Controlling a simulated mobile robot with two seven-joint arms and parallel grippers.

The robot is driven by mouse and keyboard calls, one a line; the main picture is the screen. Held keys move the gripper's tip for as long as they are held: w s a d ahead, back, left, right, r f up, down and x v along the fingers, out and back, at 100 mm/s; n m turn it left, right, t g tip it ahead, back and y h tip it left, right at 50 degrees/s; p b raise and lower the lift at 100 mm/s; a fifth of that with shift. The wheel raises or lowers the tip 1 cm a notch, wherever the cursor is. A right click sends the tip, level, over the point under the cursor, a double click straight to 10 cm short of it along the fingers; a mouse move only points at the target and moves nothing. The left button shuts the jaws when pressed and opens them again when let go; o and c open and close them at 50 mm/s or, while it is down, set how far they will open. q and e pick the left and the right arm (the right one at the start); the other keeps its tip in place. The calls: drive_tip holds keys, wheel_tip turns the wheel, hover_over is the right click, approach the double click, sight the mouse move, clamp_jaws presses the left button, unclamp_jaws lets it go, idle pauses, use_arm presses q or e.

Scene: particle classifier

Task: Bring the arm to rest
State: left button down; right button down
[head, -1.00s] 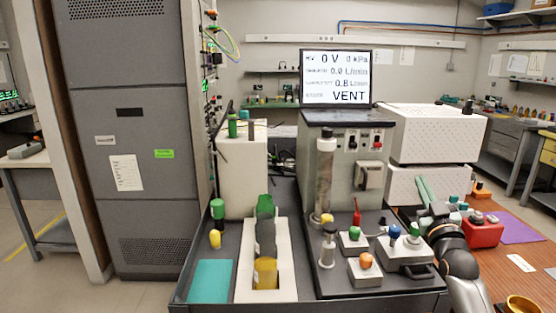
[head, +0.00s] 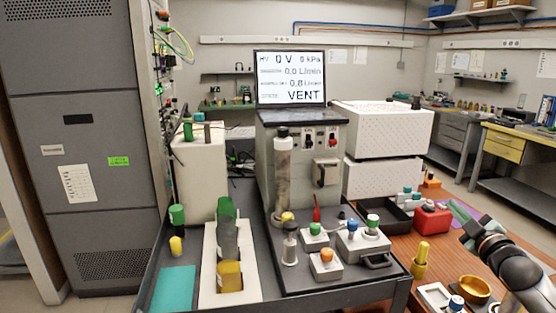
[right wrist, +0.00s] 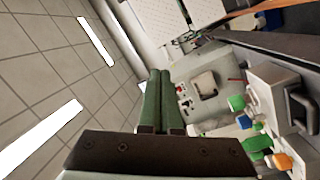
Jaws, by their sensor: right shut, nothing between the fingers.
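My right gripper (head: 456,207) is in the right part of the head view, raised over the wooden table. Its green fingers point up and to the left. In the right wrist view the fingers (right wrist: 159,90) lie side by side, shut with nothing between them. The gripper is apart from the red container (head: 432,220) and from the knobbed valve block (head: 361,245) to its left. My left gripper is not in view.
The dark bench holds a grey instrument (head: 300,150) under a screen (head: 290,78) reading VENT. White boxes (head: 383,128) stand behind. A yellow bottle (head: 420,262) and brass bowl (head: 474,290) stand near my right arm.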

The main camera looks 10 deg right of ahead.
drive_tip(key=s+a+f+n+g+y, duration=0.1)
drive_tip(key=s+a+f+g, duration=0.3)
drive_tip(key=f, duration=0.8)
drive_tip(key=s+a+f+g+y, duration=0.1)
drive_tip(key=s+a+f, duration=0.45)
drive_tip(key=f, duration=0.55)
drive_tip(key=s+a+f+g+y, duration=0.1)
drive_tip(key=s+a+f+g, duration=0.25)
drive_tip(key=s+f, duration=0.55)
drive_tip(key=s+a+f+g+y, duration=0.1)
drive_tip(key=s+a+f+g, duration=0.35)
drive_tip(key=s, duration=0.85)
drive_tip(key=a+f+m+t+y, duration=0.25)
drive_tip(key=a+m, duration=0.55)
drive_tip(key=a, duration=1.1)
wheel_tip(320, 180, up, 8)
drive_tip(key=d+t+h+p, duration=0.1)
drive_tip(key=p, duration=0.8)
drive_tip(key=shift+s+d+r, duration=0.15)
drive_tip(key=shift+s+d, duration=0.1)
drive_tip(key=shift+d, duration=0.05)
